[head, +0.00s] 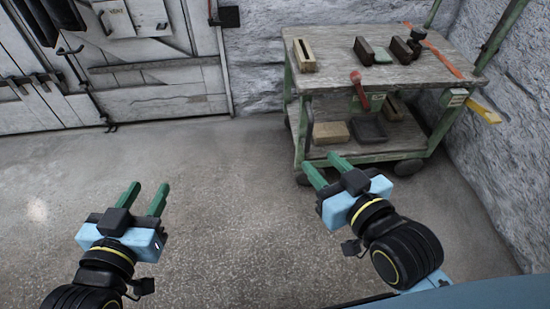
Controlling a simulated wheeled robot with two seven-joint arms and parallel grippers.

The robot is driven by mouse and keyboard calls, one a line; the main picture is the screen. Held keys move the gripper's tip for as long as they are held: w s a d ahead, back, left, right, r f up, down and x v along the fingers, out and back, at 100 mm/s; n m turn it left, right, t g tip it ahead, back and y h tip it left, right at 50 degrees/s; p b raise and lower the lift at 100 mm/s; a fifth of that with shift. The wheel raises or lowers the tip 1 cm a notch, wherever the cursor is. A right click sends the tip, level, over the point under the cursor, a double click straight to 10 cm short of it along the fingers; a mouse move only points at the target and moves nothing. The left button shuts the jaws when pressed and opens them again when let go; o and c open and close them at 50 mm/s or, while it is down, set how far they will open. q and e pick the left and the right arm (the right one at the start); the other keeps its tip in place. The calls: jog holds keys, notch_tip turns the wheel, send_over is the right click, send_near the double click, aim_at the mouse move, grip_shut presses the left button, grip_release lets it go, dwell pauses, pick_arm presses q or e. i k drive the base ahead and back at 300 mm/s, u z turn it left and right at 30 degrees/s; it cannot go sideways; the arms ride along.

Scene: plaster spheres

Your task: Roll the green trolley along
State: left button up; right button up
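The green trolley (300,118) stands at the upper right against the rough wall, with a grey wooden top, green frame posts, a lower shelf and dark wheels. My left gripper (144,193) is open and empty above the bare floor, well to the left of the trolley. My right gripper (325,168) shows green fingers spread apart, just in front of the trolley's lower shelf in the picture. I cannot tell whether it touches the trolley. Nothing shows between its fingers.
The trolley top carries a beige block (304,56), dark blocks and an orange-handled tool (443,60). A red-handled tool (359,90) hangs at its front edge. The lower shelf holds a tan block (331,133) and a dark tray (369,129). White doors (150,77) stand left. The floor (220,200) is clear.

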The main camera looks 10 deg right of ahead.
aim_at(321, 60)
jog(key=u, duration=1)
jog(key=i, duration=0.2)
jog(key=z, duration=1.05)
jog(key=i, duration=1.05)
jog(key=z, duration=0.75)
